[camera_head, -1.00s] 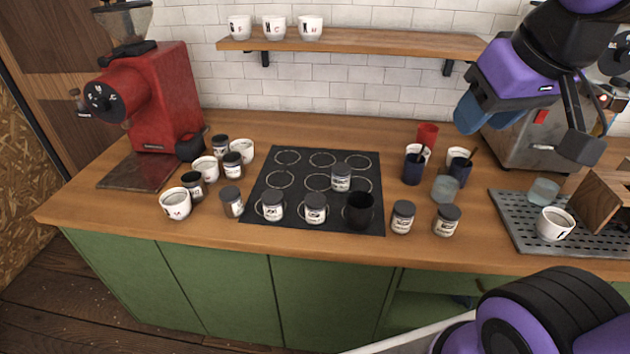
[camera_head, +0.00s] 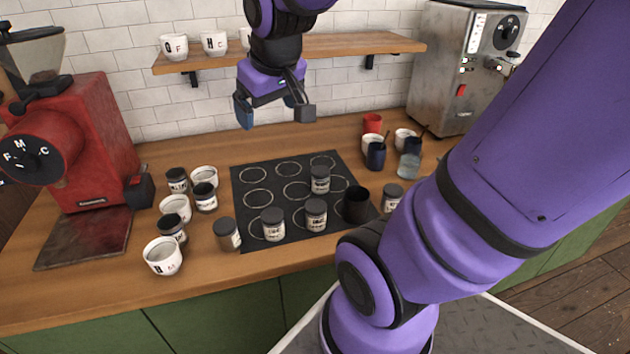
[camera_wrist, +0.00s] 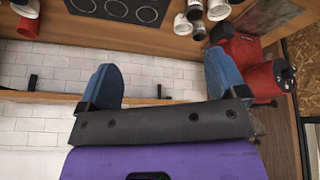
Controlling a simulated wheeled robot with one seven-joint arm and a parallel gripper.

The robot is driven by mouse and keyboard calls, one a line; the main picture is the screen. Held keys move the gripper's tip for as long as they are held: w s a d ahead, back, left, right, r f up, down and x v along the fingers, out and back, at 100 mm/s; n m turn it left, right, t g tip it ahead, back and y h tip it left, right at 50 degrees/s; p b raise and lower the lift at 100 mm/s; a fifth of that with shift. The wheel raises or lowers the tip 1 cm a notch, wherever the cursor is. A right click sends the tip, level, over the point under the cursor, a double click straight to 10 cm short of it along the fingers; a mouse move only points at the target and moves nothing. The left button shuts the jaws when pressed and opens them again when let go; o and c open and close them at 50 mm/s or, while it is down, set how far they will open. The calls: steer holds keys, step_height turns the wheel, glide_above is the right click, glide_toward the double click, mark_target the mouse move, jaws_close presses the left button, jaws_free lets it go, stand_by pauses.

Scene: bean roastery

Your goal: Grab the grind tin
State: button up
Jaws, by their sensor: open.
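Several small grey-lidded tins with pale labels stand on the counter; their print is too small to tell which is the grind tin. On the black mat (camera_head: 243,183) are a front-left tin (camera_head: 272,225), a front-middle tin (camera_head: 316,215) and a tin farther back (camera_head: 320,180). Another tin (camera_head: 227,235) stands just left of the mat, and one (camera_head: 391,198) right of it, partly hidden by my arm. More dark-lidded jars (camera_head: 204,197) stand among white cups at the left. My gripper (camera_head: 274,112) is open and empty, above the back of the counter. The wrist view also shows its spread blue fingers (camera_wrist: 164,76).
A black cup (camera_head: 356,205) stands at the mat's front right. A red grinder (camera_head: 75,140) is at the left. A wooden shelf (camera_head: 345,45) with white cups (camera_head: 174,46) is on the wall behind my gripper. Several cups (camera_head: 376,155) stand right of the mat; a steel machine (camera_head: 455,75) is beyond.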

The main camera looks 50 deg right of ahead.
steer(key=w+d+f, duration=0.4)
steer(key=d, duration=0.1)
steer(key=m, duration=0.3)
glide_above(320, 178)
steer(key=s+d, duration=0.1)
steer(key=s, duration=0.1)
step_height(320, 178, down, 21)
steer(key=shift+g, duration=0.4)
steer(key=shift+x, duration=5.1)
steer(key=shift+w, duration=0.1)
steer(key=c, duration=1.1)
steer(key=shift+o, duration=0.2)
steer(key=shift+r, duration=0.1)
